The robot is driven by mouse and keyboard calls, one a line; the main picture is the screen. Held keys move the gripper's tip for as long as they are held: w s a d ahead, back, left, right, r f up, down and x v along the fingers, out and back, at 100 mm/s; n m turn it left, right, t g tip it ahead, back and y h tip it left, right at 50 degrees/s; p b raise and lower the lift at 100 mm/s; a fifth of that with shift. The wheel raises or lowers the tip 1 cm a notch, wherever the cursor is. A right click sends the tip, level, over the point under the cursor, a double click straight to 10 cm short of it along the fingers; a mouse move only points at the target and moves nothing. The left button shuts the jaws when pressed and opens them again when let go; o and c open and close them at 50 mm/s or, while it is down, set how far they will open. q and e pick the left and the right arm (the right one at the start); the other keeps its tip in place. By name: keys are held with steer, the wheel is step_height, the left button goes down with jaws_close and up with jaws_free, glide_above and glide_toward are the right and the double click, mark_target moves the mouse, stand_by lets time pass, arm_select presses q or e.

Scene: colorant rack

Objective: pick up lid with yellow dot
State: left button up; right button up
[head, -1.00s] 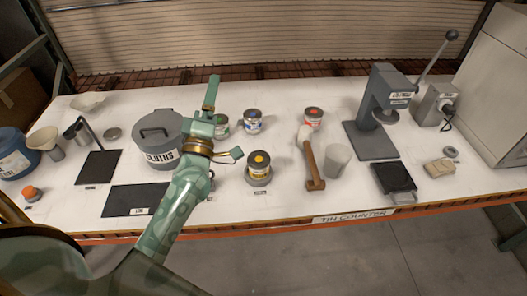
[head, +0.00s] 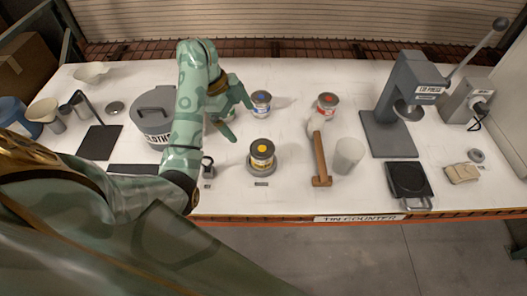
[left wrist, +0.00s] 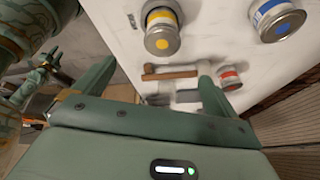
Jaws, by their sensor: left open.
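The lid with the yellow dot (head: 262,147) is dark and round, and sits on top of a yellow-labelled tin (head: 262,162) on a round grey base. The tin and its dotted lid (left wrist: 162,42) also show at the top of the left wrist view. My left gripper (head: 241,112) is open and empty, behind and left of this tin in the head view, apart from it. In the left wrist view its two fingers (left wrist: 155,84) are spread with nothing between them. Green parts of mine at that view's left edge may include my right gripper; its jaws are unclear.
A blue tin (head: 261,103) and a red tin (head: 327,104) stand behind. A mallet (head: 320,158) and a pale cup (head: 348,155) are to the right. The grey cloths bin (head: 152,112) stands left, partly behind my arm. The counter's front middle is fairly clear.

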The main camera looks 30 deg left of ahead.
arm_select(q)
steer(key=b, duration=0.3)
glide_toward(261, 148)
steer(key=shift+x, duration=1.05)
steer(key=b+x, duration=0.2)
steer(key=x, duration=0.4)
steer(key=shift+f, duration=0.1)
arm_select(e)
step_height(261, 148, down, 7)
steer(key=shift+s+r, duration=0.2)
steer(key=shift+s, duration=0.15)
arm_select(q)
steer(key=c, duration=1.1)
arm_select(e)
steer(key=shift+d, duration=0.1)
